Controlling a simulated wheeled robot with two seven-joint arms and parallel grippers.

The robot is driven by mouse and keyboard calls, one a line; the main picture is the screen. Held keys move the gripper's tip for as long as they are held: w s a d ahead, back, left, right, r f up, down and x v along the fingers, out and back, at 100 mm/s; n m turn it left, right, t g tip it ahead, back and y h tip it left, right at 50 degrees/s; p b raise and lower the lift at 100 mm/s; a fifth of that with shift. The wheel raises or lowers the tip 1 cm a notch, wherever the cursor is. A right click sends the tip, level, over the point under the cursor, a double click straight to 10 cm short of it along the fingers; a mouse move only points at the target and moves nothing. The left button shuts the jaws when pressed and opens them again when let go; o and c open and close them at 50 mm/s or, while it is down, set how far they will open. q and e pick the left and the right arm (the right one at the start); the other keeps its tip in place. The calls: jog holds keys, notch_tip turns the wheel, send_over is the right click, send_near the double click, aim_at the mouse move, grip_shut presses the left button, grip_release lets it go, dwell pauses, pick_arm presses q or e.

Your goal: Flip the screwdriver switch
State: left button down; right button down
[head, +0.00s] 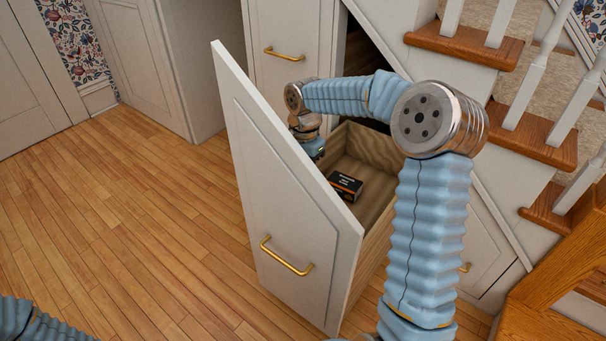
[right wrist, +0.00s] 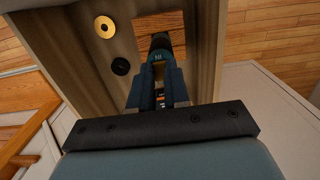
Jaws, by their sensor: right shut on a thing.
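My right arm reaches over the open under-stair drawer (head: 300,215). In the right wrist view, my right gripper (right wrist: 159,78) is shut on a dark and teal tool that looks like the screwdriver (right wrist: 160,46). Part of the tool shows beyond the fingers; the rest is hidden between them. I cannot make out its switch. In the head view the gripper end is low inside the drawer, behind the tall front panel, with a bit of teal (head: 315,149) showing. My left gripper is not in view; only part of its arm shows at the lower left.
A black box (head: 345,186) with small print lies in the drawer. A gold disc (right wrist: 104,27) and a black disc (right wrist: 121,66) show in the wrist view. White cabinets and wooden stairs (head: 465,45) stand behind. The wooden floor (head: 130,220) at left is clear.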

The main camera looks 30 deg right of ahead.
jog(key=c, duration=1.1)
grip_release()
jog(key=r, duration=0.4)
jog(key=r+p, duration=0.1)
jog(key=r, duration=0.4)
jog(key=d+r, duration=0.1)
jog(key=r, duration=0.3)
jog(key=shift+w+r, duration=0.15)
jog(key=shift+r, duration=0.2)
